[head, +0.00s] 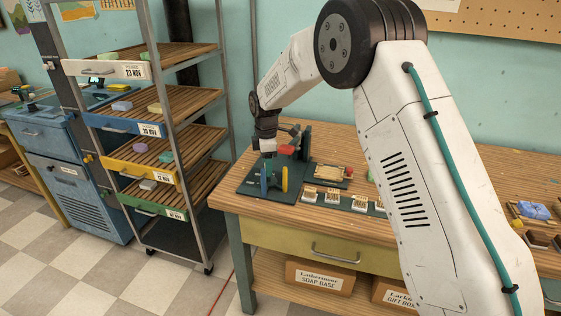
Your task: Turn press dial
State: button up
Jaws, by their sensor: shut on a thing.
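The press (298,148) stands on a dark green base (252,188) at the left end of the wooden workbench. It has a dark upright frame and a red part (287,149). Low on its front side are a blue-green piece (265,180) and a yellow rounded piece (285,178). My gripper (267,148) reaches down from my arm over the press's left side. It is shut on the press dial, which is small and mostly hidden at this distance, so its turn angle cannot be read.
The workbench (300,222) holds a wooden tray (329,172) and several small labelled blocks (334,196) right of the press. A rack (165,115) with soaps stands to the left. My arm hides the bench's middle. The checkered floor in front is clear.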

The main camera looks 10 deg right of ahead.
jog(key=shift+w+r, duration=0.1)
jog(key=shift+w, duration=0.05)
jog(key=o, duration=1.4)
notch_tip(320, 180, up, 8)
jog(key=shift+f, duration=0.1)
